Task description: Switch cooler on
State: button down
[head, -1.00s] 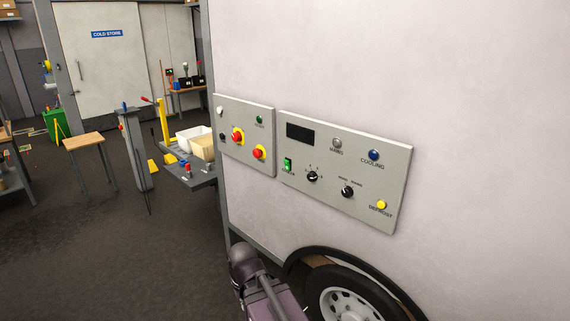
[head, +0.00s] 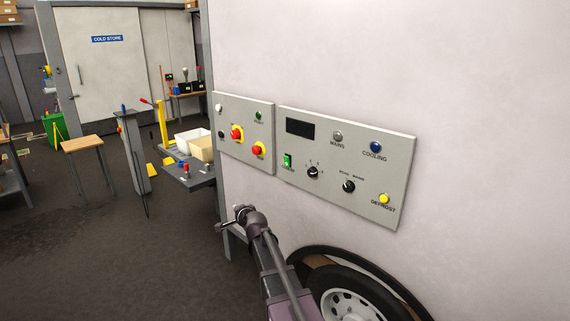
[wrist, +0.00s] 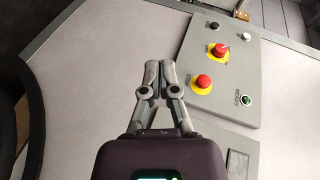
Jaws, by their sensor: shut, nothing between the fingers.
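The cooler's control panel (head: 322,205) is a grey plate on the pale wall of the unit. It carries a green rocker switch (head: 287,161), a dark display (head: 300,128), two black knobs, a grey MAINS lamp (head: 337,136), a blue COOLING lamp (head: 375,147) and a yellow DEFROST button (head: 384,199). My gripper (head: 240,212) is below and left of this panel, apart from it. In the wrist view my gripper (wrist: 160,68) is shut and empty, in front of the pale wall beside the smaller panel. Part of the larger panel (wrist: 238,163) shows at the lower right.
A wheel (head: 345,305) is below. A grey shelf (head: 190,180) with bins stands at left. The floor farther left is partly clear.

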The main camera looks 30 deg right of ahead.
aim_at(287, 161)
jog(key=w+d+r+m+t+h+b, duration=0.1)
jog(key=w+d+r+m+t+h, duration=0.1)
jog(key=d+m, duration=0.4)
jog(key=w+d+r+m+t+h+b, duration=0.1)
jog(key=w+d+r+m+h, duration=0.3)
jog(key=d+m+h, duration=0.2)
jog(key=shift+d+r+m+t+h, duration=0.2)
jog(key=shift+d+m+t+h, duration=0.2)
jog(key=shift+d, duration=0.65)
jog(key=shift+w+d, duration=0.1)
jog(key=shift+w+d+r+p, duration=0.45)
jog(key=shift+d+r+p, duration=0.1)
jog(key=shift+d, duration=0.7)
jog(key=shift+w+d+r+p, duration=0.4)
jog(key=shift+d+r, duration=0.15)
jog(key=shift+d, duration=0.7)
jog(key=shift+w+d+r+p, duration=0.45)
jog(key=shift+d+r+p, duration=0.1)
jog(key=shift+d, duration=0.7)
jog(key=shift+w+d+r+p, duration=0.25)
jog(key=shift+d+r+p, duration=0.05)
jog(key=shift+d, duration=0.4)
jog(key=shift+a+f, duration=0.1)
jog(key=shift+s+a+f+b, duration=0.1)
jog(key=shift+s+a+b, duration=0.1)
jog(key=shift+a, duration=0.15)
jog(key=shift+s+a+f+b, duration=0.1)
jog(key=shift+a+b, duration=0.05)
jog(key=shift+a, duration=0.15)
